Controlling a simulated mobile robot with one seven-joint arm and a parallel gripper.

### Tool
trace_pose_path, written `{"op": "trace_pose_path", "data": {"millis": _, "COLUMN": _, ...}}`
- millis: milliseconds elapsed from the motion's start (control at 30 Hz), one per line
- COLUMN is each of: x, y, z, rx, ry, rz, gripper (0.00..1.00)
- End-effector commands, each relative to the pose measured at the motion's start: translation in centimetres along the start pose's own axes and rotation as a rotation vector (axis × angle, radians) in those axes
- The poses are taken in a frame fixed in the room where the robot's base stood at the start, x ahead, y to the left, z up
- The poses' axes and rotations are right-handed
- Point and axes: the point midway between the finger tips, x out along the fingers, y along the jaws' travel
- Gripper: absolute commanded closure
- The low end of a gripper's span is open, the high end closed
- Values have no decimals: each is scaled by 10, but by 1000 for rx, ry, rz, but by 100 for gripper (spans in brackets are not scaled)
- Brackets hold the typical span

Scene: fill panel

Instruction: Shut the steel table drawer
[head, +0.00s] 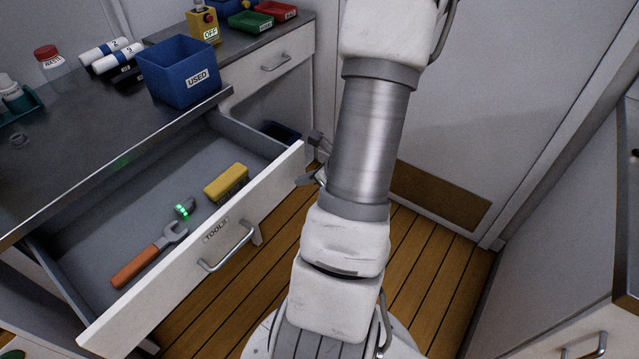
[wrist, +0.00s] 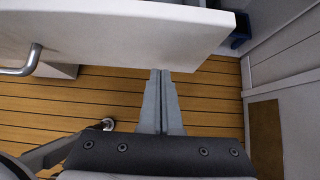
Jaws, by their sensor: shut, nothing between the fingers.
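The steel table drawer (head: 215,243) is pulled well out from under the steel table (head: 75,130) in the head view. Its white front carries a TOOLS label and a bar handle (head: 228,250). A wrench with an orange handle (head: 140,265), a small device with green lights (head: 184,207) and a yellow block (head: 227,183) lie inside. In the wrist view my gripper (wrist: 161,75) is shut and empty, its fingertips at the lower edge of a white front (wrist: 120,35) with a bar handle. I cannot tell whether they touch. In the head view my arm mostly hides the gripper.
On the table stand a blue USED bin (head: 178,72), white rolls (head: 108,52) and a red-lidded jar (head: 50,60). A second bench with a shut drawer (head: 275,60) is behind. A white cabinet (head: 570,220) is at right. Wooden floor (head: 425,255) lies open between.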

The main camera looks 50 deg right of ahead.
Motion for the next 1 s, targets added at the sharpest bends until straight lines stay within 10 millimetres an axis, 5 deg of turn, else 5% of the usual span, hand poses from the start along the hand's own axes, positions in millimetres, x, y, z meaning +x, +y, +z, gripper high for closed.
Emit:
{"op": "trace_pose_path", "data": {"millis": 667, "x": 13, "y": 0, "z": 14, "rx": -1, "ry": 0, "rz": 0, "gripper": 100}}
{"op": "trace_pose_path", "data": {"millis": 1000, "x": 50, "y": 1, "z": 49, "rx": -7, "ry": -2, "rz": 3, "gripper": 100}}
